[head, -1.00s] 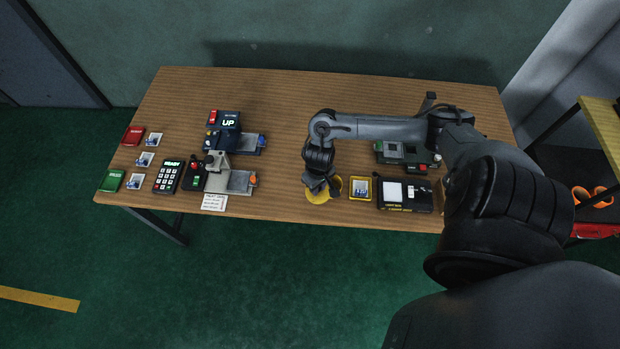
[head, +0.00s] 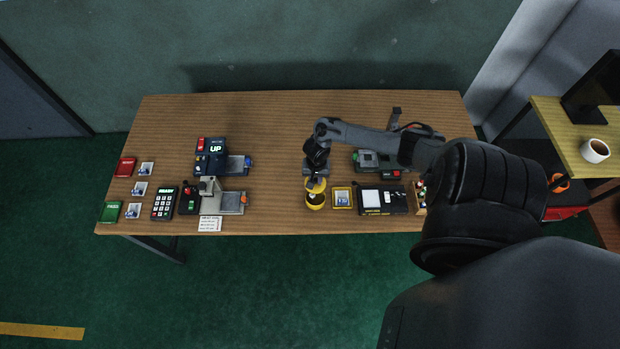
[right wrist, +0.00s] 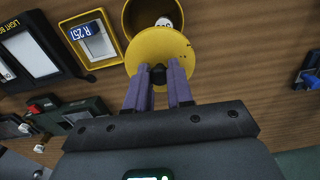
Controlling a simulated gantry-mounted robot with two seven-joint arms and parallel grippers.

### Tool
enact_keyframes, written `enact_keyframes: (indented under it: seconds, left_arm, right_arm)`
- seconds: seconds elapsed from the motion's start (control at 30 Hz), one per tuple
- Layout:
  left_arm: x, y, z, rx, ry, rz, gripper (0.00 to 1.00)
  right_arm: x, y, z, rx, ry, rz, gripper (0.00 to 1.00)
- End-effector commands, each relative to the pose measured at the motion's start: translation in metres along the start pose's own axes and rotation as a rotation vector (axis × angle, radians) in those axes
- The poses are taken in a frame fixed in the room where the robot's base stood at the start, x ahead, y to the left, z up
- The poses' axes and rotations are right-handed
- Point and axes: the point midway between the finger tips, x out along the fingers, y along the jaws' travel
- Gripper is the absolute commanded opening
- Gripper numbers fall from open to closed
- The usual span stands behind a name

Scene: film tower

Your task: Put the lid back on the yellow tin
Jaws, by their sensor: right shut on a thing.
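The yellow tin (head: 316,206) stands near the front edge of the table, its dark open top facing up. It also shows in the right wrist view (right wrist: 128,22), with a small white round thing inside. My right gripper (head: 314,181) is just behind the tin, pointing down. It is shut on the yellow lid (right wrist: 163,48), gripping it at its near part in the right wrist view. The lid overlaps part of the tin's opening in that view; whether it touches the rim I cannot tell. My left gripper is not in view.
A yellow-framed picture tray (head: 342,198) and a black light box (head: 382,200) stand right of the tin. A green-cased device (head: 368,160) lies behind them. Left are a grey device (head: 230,203), a blue one (head: 212,160) and a keypad (head: 164,203). The table's back middle is clear.

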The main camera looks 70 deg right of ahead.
Motion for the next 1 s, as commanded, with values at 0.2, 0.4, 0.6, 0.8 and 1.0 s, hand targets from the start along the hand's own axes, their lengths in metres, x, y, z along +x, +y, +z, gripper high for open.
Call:
enact_keyframes:
  seconds: [0.2, 0.4, 0.6, 0.8, 1.0]
  left_arm:
    - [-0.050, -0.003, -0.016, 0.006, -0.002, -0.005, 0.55]
    - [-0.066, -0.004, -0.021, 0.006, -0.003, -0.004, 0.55]
    - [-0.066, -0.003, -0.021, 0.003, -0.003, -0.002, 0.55]
    - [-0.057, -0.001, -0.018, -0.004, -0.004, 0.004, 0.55]
    - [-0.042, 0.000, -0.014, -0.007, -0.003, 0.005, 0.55]
  right_arm:
    - [-0.018, 0.011, 0.019, 0.135, -0.003, 0.000, 0.00]
    - [-0.029, 0.004, 0.035, 0.151, 0.001, -0.001, 0.00]
    - [-0.029, 0.003, 0.037, 0.150, 0.003, 0.000, 0.00]
    - [-0.022, 0.002, 0.037, 0.148, 0.002, 0.000, 0.00]
    - [-0.010, 0.003, 0.037, 0.148, 0.002, 0.000, 0.00]
